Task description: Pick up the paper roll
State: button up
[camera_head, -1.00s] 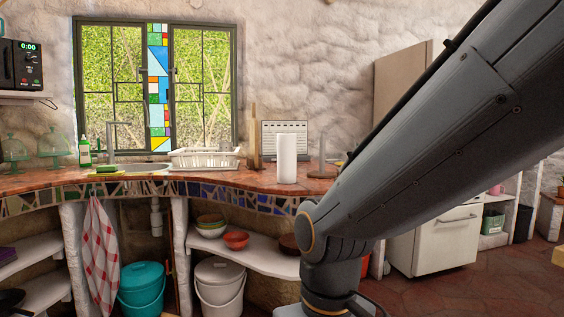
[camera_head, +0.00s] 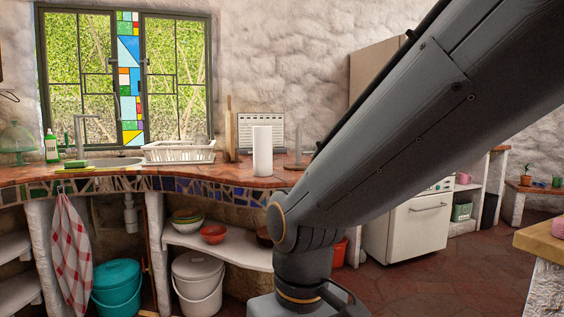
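The paper roll (camera_head: 262,151) is a white upright cylinder. It stands on the red-brown counter (camera_head: 215,180) near its front edge, right of the dish rack. My dark grey arm crosses the right half of the view, and its lower joint is close to the right of the roll in the picture. My gripper is out of view. Nothing covers the roll.
A white dish rack (camera_head: 180,152) stands left of the roll, and a wooden holder (camera_head: 299,150) stands to its right. A calendar (camera_head: 246,130) leans behind. A teal bucket (camera_head: 117,287) and a white bucket (camera_head: 197,284) stand below. Another counter (camera_head: 541,240) is at right.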

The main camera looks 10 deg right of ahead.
aim_at(262, 135)
jog(key=u, duration=0.1)
jog(key=i, duration=0.85)
jog(key=z, duration=0.25)
